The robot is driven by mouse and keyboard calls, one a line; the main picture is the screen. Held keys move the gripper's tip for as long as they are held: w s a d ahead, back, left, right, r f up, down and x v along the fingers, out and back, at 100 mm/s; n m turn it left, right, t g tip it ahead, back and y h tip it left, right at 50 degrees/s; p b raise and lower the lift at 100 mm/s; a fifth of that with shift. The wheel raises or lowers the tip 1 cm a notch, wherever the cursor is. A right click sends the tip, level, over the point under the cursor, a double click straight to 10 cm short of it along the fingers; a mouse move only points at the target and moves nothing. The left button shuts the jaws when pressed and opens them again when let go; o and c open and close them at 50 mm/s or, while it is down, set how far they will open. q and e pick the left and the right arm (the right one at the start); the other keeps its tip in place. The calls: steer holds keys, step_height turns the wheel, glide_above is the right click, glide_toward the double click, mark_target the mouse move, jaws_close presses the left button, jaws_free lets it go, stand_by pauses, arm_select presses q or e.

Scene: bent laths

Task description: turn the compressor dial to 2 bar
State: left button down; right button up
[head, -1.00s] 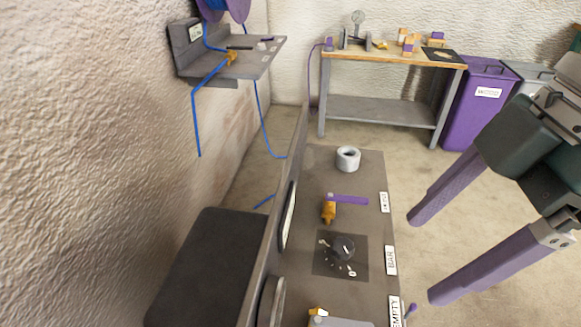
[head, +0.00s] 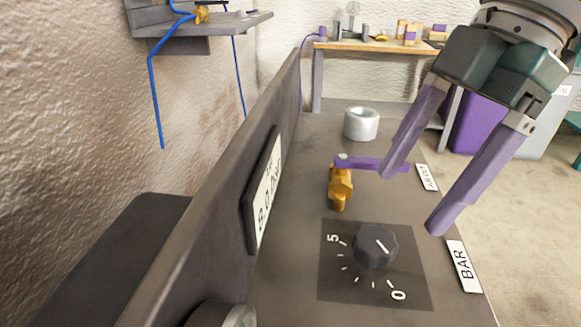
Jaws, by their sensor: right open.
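The compressor dial (head: 371,257) is a black round knob with a white line on it, set on a dark square plate. Ticks run round it from a 5 at the upper left to a 0 at the lower right. The white line slants from upper left to lower right; I cannot tell the exact value. My right gripper (head: 416,203) is open and empty, its two purple fingers pointing down above the panel, behind and to the right of the dial, apart from it. My left gripper is not in view.
A brass valve (head: 340,187) with a purple lever stands just behind the dial, close to my right fingers. A grey ring (head: 361,124) lies farther back. A white display (head: 265,192) is on the raised panel wall at left.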

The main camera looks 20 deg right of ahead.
mark_target(377, 239)
steer(key=b+x, duration=0.2)
steer(key=x, duration=0.4)
steer(key=shift+f+b, duration=0.3)
steer(key=shift+c, duration=0.4)
